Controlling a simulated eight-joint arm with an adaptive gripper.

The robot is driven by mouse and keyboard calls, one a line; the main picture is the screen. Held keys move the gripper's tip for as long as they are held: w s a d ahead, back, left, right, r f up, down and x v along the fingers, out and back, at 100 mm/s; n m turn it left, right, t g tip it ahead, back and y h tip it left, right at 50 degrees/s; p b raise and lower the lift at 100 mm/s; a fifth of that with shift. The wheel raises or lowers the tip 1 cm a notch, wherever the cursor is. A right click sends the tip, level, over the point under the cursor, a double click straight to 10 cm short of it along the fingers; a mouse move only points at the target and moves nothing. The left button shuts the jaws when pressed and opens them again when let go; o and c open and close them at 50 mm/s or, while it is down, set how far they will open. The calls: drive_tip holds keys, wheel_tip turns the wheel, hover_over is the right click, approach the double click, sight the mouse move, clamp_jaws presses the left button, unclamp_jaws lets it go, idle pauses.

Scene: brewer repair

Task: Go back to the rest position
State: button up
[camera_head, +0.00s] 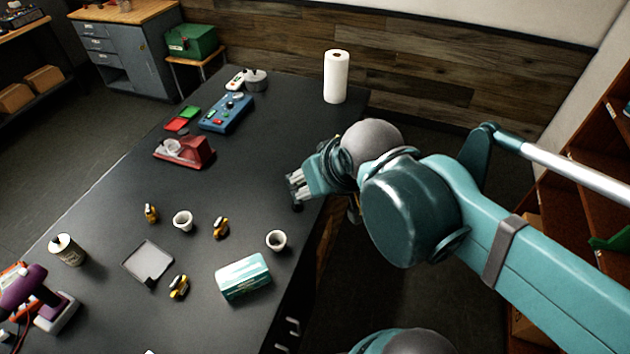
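My gripper (293,189) is at the end of my teal arm, which reaches in from the right. It hovers over the right side of the dark table (110,205), near the edge. Its fingers are small and dark in this view, and I cannot tell whether they are apart or together. I see nothing clearly held in it. A red brewer-like machine (196,152) with a white cup at its front stands to the left of my gripper, apart from it.
A blue button box (226,112) and paper roll (336,77) stand farther back. Shelves (600,150) stand right.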

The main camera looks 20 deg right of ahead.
wheel_tip(320, 180, down, 11)
drive_tip(key=b, duration=1)
drive_tip(key=shift+b, duration=0.4)
drive_tip(key=shift+r, duration=0.15)
idle(0.5)
